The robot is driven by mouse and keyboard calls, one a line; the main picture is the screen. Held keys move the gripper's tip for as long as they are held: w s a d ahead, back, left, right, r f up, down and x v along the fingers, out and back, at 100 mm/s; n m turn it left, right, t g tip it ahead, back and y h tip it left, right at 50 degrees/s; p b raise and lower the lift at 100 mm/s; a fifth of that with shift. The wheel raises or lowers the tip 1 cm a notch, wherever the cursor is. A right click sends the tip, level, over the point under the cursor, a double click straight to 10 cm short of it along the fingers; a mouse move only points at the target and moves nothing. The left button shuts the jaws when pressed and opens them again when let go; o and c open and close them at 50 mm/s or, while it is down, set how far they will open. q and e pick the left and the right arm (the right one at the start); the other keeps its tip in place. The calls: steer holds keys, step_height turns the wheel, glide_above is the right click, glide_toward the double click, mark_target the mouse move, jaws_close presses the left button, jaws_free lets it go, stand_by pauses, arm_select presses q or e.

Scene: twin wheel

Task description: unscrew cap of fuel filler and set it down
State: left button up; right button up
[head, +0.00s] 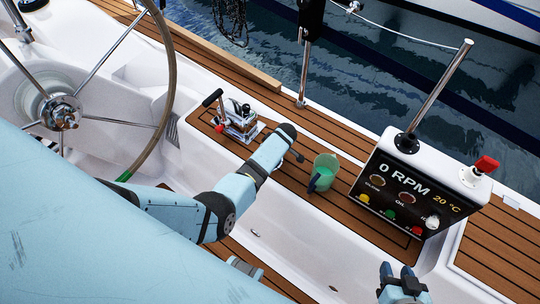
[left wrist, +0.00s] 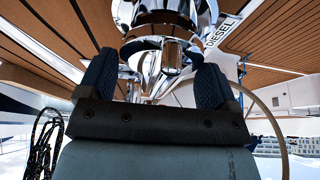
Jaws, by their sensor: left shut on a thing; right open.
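The chrome fuel filler fitting (left wrist: 160,22) fills the top middle of the left wrist view, next to a plate marked DIESEL (left wrist: 222,30). My left gripper (left wrist: 157,82) has one dark finger on each side of a chrome part below it, which I take to be the cap (left wrist: 172,55). The gripper is shut on it; the cap's exact outline is hard to separate from the reflections. In the head view, my left arm covers that gripper and the filler. My right gripper (head: 402,278) is open and empty at the bottom of the head view.
The steering wheel (head: 172,70) is at left.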

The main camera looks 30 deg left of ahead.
arm_select(q)
steer(key=shift+r+p, duration=0.4)
steer(key=shift+r, duration=0.15)
step_height(320, 180, up, 4)
steer(key=p, duration=0.3)
